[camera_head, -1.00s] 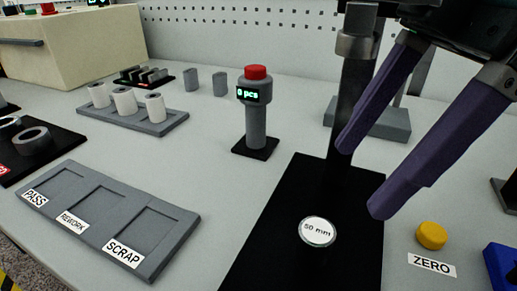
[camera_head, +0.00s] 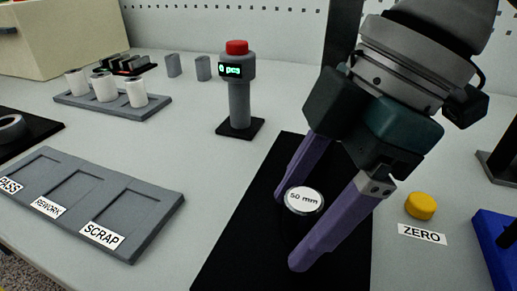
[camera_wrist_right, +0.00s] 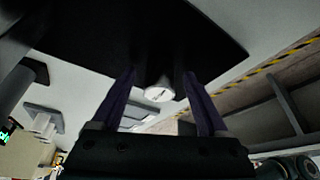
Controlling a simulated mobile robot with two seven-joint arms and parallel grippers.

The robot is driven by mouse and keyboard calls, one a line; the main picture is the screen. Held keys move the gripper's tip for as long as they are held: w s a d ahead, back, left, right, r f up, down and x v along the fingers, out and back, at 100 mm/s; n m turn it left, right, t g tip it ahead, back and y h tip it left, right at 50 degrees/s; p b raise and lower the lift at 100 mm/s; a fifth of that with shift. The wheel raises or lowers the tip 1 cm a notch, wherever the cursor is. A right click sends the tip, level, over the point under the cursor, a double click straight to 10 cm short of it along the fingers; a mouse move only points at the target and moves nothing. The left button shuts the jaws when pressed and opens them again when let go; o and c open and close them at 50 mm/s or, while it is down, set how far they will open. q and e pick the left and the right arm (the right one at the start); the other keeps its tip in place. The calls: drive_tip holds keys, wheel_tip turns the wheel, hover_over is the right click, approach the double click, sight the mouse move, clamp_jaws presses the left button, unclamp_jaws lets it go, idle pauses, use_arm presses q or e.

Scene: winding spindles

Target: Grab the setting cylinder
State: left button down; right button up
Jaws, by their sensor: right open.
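The setting cylinder (camera_head: 304,200), with a round white top marked "50 mm", stands on the black base plate (camera_head: 236,245). My right gripper (camera_head: 290,228) is open, with one purple finger on each side of the cylinder. I cannot tell whether either finger touches it. In the right wrist view the cylinder's white face (camera_wrist_right: 158,94) shows between the two spread fingers (camera_wrist_right: 160,78). The cylinder's dark lower side is partly hidden by the near finger. My left gripper is not in view.
A yellow button (camera_head: 421,206) with a ZERO label and a blue object (camera_head: 497,250) are at the right. A post with a red button (camera_head: 238,92) stands behind the plate. A PASS, REWORK, SCRAP tray (camera_head: 150,225) lies left. A rack with white spools (camera_head: 155,103) stands farther back.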

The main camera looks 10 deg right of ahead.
clamp_jaws()
idle(0.4)
